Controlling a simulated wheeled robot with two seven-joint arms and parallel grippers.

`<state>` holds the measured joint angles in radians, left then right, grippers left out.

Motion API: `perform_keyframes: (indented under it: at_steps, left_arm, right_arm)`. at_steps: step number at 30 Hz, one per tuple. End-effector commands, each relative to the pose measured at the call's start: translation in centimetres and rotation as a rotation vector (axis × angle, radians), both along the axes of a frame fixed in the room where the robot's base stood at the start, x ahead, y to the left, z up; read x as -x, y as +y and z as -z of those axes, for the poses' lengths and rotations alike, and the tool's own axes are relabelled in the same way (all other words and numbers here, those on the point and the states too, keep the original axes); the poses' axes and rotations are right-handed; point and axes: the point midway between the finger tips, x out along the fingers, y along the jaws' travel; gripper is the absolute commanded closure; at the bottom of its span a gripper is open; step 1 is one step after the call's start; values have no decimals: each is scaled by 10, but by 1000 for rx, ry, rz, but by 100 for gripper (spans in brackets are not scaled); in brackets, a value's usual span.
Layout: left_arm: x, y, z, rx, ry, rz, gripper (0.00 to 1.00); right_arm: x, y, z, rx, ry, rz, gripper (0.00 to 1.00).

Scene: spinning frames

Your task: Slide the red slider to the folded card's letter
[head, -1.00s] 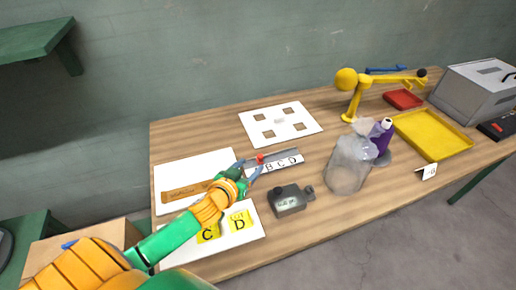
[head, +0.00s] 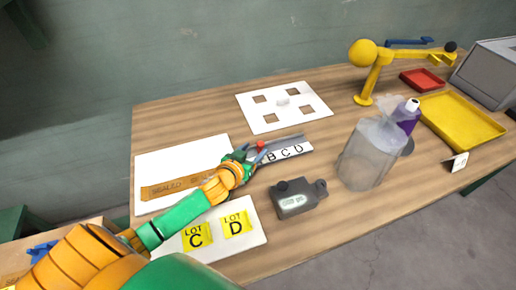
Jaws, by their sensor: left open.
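The red slider (head: 261,145) is a small red knob at the left end of a grey rail (head: 287,140). A white letter strip (head: 287,152) along the rail shows B, C and D; the part left of B is hidden behind my gripper. My left gripper (head: 256,154) is open, its fingers close beside the slider; I cannot tell whether they touch it. The small white folded card (head: 459,162) stands at the table's right front edge; its mark is too small to read surely. My right gripper is not in view.
Yellow C and D lot cards (head: 236,223) lie in front. A translucent container (head: 369,153), purple bottle (head: 405,117), yellow tray (head: 456,119) and yellow lamp (head: 370,80) stand right. A white holed board (head: 283,106) lies behind.

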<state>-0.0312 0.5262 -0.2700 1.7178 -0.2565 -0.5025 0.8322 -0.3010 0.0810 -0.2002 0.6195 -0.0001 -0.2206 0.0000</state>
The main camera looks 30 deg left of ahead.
Motion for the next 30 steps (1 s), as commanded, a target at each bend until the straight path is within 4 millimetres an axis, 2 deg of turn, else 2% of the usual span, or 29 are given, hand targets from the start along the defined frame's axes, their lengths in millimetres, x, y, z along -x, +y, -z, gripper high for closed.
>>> perform_keyframes:
  at_steps: [3,6,16,17,23,24,30]
  left_arm:
    - [-20,1,9,-1,0,-1,38]
    - [-30,2,13,0,0,0,38]
    - [-36,2,15,0,0,1,38]
    - [-36,2,15,0,0,1,44]
    - [-36,2,15,0,0,1,98]
    - [-36,2,15,0,0,1,100]
    - [-36,2,15,0,1,1,100]
  right_arm:
    - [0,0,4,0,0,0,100]
    - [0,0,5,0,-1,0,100]
    - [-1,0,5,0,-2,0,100]
    - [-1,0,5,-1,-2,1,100]
    - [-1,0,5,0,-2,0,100]
    - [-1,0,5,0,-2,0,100]
    - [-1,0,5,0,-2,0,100]
